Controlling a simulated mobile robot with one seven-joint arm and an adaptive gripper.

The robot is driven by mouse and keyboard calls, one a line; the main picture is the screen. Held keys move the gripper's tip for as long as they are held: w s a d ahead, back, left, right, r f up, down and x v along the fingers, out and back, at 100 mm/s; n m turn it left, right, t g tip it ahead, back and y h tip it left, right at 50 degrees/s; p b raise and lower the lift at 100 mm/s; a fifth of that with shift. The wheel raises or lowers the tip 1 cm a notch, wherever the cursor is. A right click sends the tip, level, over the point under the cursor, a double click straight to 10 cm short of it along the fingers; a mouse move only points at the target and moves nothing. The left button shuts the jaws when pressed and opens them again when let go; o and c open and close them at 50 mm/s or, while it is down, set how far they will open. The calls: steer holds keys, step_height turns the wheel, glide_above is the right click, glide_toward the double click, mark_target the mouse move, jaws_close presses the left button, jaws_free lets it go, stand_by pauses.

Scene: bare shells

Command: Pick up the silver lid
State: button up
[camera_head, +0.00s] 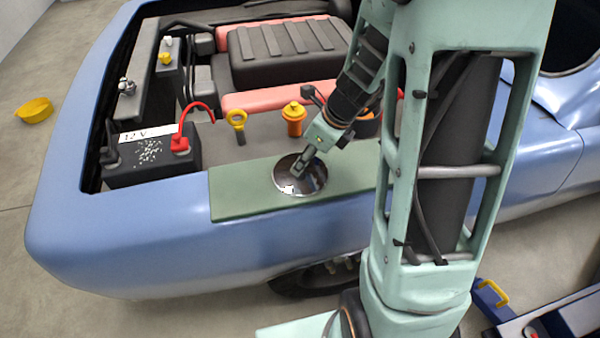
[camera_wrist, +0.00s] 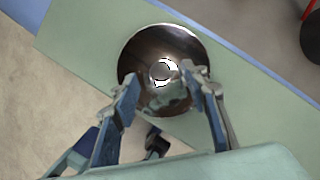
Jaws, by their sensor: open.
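The silver lid (camera_head: 290,182) is a round, shiny disc lying on a green mat (camera_head: 235,197) along the near edge of the blue car's engine bay. In the wrist view the lid (camera_wrist: 150,42) shows a bright round knob-like centre (camera_wrist: 163,72). My gripper (camera_head: 300,168) is above the lid and hides part of it in the head view. In the wrist view my gripper (camera_wrist: 160,85) has its two fingers apart, one on each side of the lid's centre, with nothing held. I cannot tell whether the fingers touch the lid.
A black battery (camera_head: 150,160) with a red cable (camera_head: 196,115) stands left of the mat. A yellow dipstick ring (camera_head: 238,120) and an orange cap (camera_head: 293,118) stand behind the lid. The mat's left part is clear.

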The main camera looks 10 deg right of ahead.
steer(key=x, duration=0.2)
steer(key=shift+w+a+f, duration=0.1)
steer(key=shift+f, duration=0.2)
jaws_close()
steer(key=shift+r, duration=0.1)
